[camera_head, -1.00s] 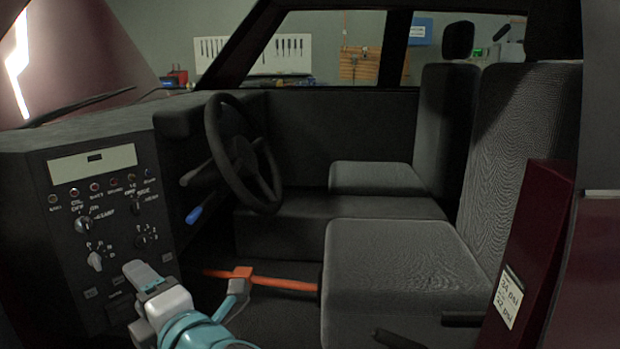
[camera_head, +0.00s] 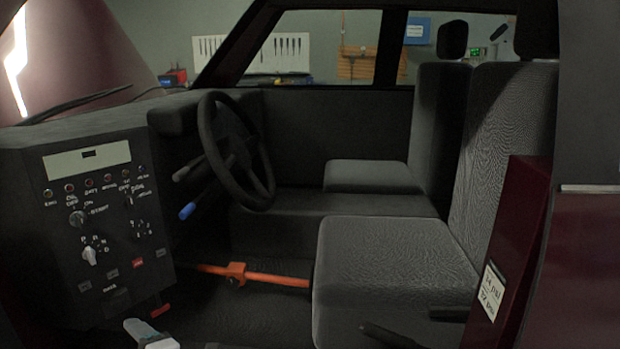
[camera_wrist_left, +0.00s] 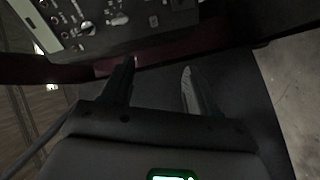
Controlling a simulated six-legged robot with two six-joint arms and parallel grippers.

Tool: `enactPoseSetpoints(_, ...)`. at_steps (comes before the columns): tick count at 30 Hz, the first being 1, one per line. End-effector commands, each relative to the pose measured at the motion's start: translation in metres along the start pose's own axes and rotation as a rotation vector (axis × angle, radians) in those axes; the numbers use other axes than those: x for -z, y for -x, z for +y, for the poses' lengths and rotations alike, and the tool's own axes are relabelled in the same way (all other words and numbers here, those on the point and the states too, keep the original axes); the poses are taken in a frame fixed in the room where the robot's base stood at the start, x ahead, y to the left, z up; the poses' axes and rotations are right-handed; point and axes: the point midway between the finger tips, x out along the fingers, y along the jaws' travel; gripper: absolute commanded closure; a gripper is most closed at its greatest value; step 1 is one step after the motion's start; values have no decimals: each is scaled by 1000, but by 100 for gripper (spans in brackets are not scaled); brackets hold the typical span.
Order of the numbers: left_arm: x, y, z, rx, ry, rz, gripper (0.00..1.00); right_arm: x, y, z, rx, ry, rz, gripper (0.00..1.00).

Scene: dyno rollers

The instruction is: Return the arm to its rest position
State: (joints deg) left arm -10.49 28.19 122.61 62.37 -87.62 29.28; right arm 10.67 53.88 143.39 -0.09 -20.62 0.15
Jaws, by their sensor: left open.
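My left gripper (camera_wrist_left: 158,88) shows in the left wrist view with its two dark fingers apart and nothing between them. In the head view only a small pale part of my left arm's end (camera_head: 148,333) shows at the bottom edge, below the control panel. The gripper is apart from the panel (camera_head: 100,215), whose knobs also show at the top of the left wrist view (camera_wrist_left: 115,18). My right gripper is in neither view.
A steering wheel (camera_head: 237,150) and grey seats (camera_head: 390,265) fill the cab. An orange bar (camera_head: 265,278) crosses low between panel and seat. A dark red door post (camera_head: 510,250) stands at the right. Pale floor (camera_wrist_left: 292,85) shows at right in the wrist view.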

Motion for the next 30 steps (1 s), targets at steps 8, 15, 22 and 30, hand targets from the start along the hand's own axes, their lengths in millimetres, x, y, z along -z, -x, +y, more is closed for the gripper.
enactPoseSetpoints(8, -80, 3, -187, 172, -487, -483, 40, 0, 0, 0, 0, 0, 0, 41)
enactPoseSetpoints(15, -110, 109, -326, 302, -837, -1111, 40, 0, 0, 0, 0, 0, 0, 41)
enactPoseSetpoints(22, -97, 214, -371, 250, -1070, -1635, 40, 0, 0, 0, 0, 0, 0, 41)
enactPoseSetpoints(30, -59, 257, -334, 166, -1209, -1885, 40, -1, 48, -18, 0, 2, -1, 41)
